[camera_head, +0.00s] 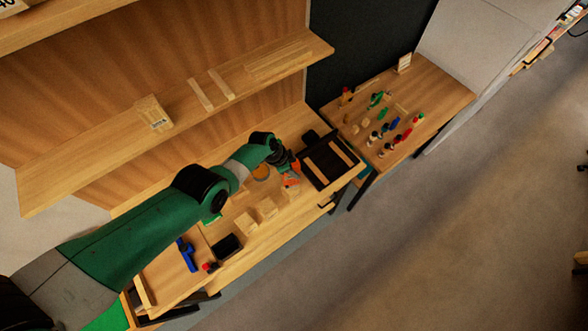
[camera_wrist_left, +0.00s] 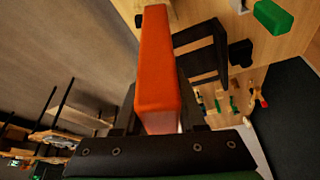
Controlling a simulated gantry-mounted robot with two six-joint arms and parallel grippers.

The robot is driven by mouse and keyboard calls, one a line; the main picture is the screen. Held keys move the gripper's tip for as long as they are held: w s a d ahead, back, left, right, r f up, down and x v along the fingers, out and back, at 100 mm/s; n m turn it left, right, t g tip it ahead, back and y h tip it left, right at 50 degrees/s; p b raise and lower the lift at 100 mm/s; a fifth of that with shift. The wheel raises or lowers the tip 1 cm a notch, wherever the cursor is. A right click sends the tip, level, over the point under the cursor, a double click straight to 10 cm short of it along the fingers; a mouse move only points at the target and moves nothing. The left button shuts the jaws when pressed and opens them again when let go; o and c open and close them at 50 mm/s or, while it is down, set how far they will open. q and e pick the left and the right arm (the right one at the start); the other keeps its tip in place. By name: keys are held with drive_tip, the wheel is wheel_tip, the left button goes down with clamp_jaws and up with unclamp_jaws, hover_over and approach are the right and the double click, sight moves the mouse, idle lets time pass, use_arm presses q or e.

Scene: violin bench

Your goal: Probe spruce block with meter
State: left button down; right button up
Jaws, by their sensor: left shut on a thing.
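My left gripper (camera_head: 287,166) is over the far half of the wooden bench, shut on an orange meter (camera_head: 291,181). In the left wrist view the orange meter (camera_wrist_left: 155,65) stands out between the dark fingers of the gripper (camera_wrist_left: 160,118). Pale wood blocks lie on the bench in the head view, one (camera_head: 268,208) just nearer than the meter and another (camera_head: 245,223) further left. I cannot tell which of them is spruce. I cannot tell whether the meter touches anything below it. My right gripper is in neither view.
A dark tray (camera_head: 318,177) with wood strips lies right of the gripper. A black box (camera_head: 228,246), a blue tool (camera_head: 187,254) and a red item (camera_head: 210,267) lie nearer. A wooden shelf (camera_head: 110,142) overhangs behind. A side table (camera_head: 447,91) holds several small tools.

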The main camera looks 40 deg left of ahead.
use_arm(q)
drive_tip(key=shift+f+b, duration=0.5)
drive_tip(key=shift+b, duration=0.05)
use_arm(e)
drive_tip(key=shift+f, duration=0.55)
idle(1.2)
